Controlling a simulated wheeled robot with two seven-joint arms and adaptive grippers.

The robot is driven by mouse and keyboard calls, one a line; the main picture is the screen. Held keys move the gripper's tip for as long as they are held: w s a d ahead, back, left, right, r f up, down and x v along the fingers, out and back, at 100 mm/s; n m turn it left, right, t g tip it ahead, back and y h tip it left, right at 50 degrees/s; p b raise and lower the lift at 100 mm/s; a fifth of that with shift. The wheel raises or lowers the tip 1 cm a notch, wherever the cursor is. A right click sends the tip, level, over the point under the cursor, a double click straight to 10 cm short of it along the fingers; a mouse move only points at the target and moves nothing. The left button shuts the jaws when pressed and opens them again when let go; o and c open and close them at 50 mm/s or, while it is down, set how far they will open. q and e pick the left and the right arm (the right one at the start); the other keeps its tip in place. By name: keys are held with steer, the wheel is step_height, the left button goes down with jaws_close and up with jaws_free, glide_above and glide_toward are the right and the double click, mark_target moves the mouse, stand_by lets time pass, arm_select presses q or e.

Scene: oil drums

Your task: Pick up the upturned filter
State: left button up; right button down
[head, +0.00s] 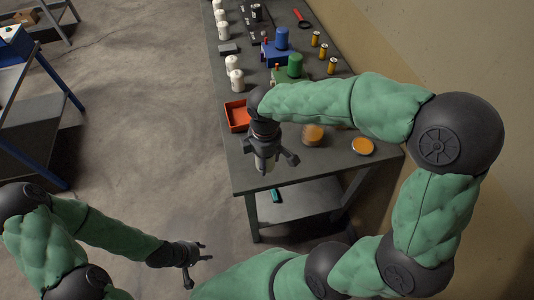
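Several white canister-shaped filters stand along the left edge of the grey table (246,68). The nearest white filter (237,80) is upright beside another white one (232,62). Several more stand farther back (221,27). They are too small to tell which is upturned. My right gripper (272,166) points down over the near end of the table, right of the red tray (234,117). Its fingers are partly hidden, so whether it is open or holds anything is unclear. My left gripper (200,265) is low over the floor, left of the table, with fingers spread and empty.
A blue cylinder (282,38) and a green one (295,65) stand on matching blocks mid-table. Small yellow cylinders (331,66) line the right side.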

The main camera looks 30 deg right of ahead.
arm_select(q)
steer(key=shift+r, duration=0.15)
arm_select(e)
steer(key=shift+s+a+r, duration=0.4)
steer(key=shift+s+a, duration=0.1)
steer(key=shift+s, duration=0.05)
steer(key=shift+s+a, duration=0.1)
arm_select(q)
steer(key=shift+r, duration=0.15)
arm_select(e)
steer(key=shift+r, duration=0.15)
